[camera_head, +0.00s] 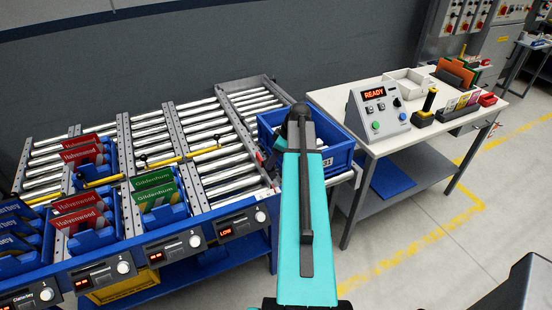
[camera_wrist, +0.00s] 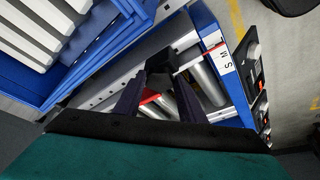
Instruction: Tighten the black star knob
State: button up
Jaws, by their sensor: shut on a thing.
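My gripper (camera_wrist: 161,78) reaches down over the metal rollers at the right end of the flow rack in the wrist view. Its two dark fingers are closed on a small dark thing (camera_wrist: 160,82), which I take to be the black star knob. Its star shape cannot be made out, since the fingers cover most of it. A red piece (camera_wrist: 149,97) shows just below it, between the fingers. In the head view my teal arm and its dark wrist hide both gripper and knob, beside the blue bin (camera_head: 341,156).
The sloping roller rack (camera_head: 215,118) holds blue bins with red and green boxes on the left. A white table (camera_head: 420,132) on the right carries a control box (camera_head: 377,110) reading READY. In the wrist view a blue bin (camera_wrist: 72,82) is close on the left.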

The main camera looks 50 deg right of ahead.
jog(key=shift+a+m+h+b, duration=0.3)
jog(key=shift+a+m+b, duration=0.1)
jog(key=shift+m+b, duration=0.35)
dwell(0.4)
jog(key=shift+f+m, duration=0.1)
jog(key=shift+m, duration=0.25)
jog(key=m+b, duration=0.1)
jog(key=m+h, duration=0.1)
jog(key=shift+a+m+t+b, duration=0.2)
jog(key=shift+m+t+b, duration=0.1)
jog(key=shift+m+b, duration=0.1)
jog(key=shift+w+m+h+b, duration=0.1)
jog(key=shift+m+h+b, duration=0.6)
jog(key=shift+m, duration=1.2)
jog(key=shift+r+h, duration=0.2)
jog(key=shift+h, duration=0.1)
jog(key=shift+d, duration=0.1)
jog(key=o, duration=1)
jog(key=shift+o, duration=0.2)
jog(key=shift+f, duration=0.1)
